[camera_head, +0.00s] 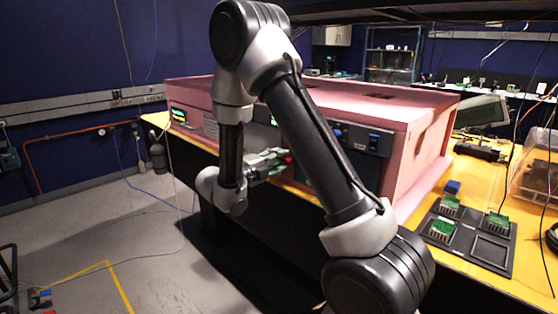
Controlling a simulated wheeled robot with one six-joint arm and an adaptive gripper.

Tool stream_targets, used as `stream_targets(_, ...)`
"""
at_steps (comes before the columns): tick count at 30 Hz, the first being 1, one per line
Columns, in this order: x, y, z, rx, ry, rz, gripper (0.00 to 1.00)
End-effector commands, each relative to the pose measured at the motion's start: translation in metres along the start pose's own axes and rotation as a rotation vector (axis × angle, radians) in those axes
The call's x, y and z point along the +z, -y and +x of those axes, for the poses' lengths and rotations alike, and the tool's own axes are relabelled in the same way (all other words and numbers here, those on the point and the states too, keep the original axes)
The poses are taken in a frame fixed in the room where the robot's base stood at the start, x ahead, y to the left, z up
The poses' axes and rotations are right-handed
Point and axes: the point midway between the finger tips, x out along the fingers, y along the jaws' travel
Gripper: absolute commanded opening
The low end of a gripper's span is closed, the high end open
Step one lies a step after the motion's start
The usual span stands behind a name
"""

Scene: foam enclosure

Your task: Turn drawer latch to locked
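The pink foam enclosure (420,150) stands on the yellow-topped bench. Its front face carries dark panels, one with blue parts (362,138) to the right of my arm. My gripper (282,158) is at the front face, seen from the side behind my arm's links. It touches or nearly touches the front; I cannot tell which. A small red spot shows near its fingertips. The drawer latch cannot be made out; my arm and gripper cover that part of the front. Whether the fingers are open or shut does not show.
A black tray (462,238) with green circuit boards lies on the bench at the right. A clear bin (535,165) stands at the right edge. A grey device (480,110) sits behind the enclosure's right end. The floor (110,230) at the left is mostly clear.

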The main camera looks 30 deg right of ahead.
Motion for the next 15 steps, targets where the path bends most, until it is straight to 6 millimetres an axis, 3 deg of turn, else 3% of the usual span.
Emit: stream_targets(15, 0.001, 0.000, -0.100, -0.001, 0.003, 0.000, 0.32)
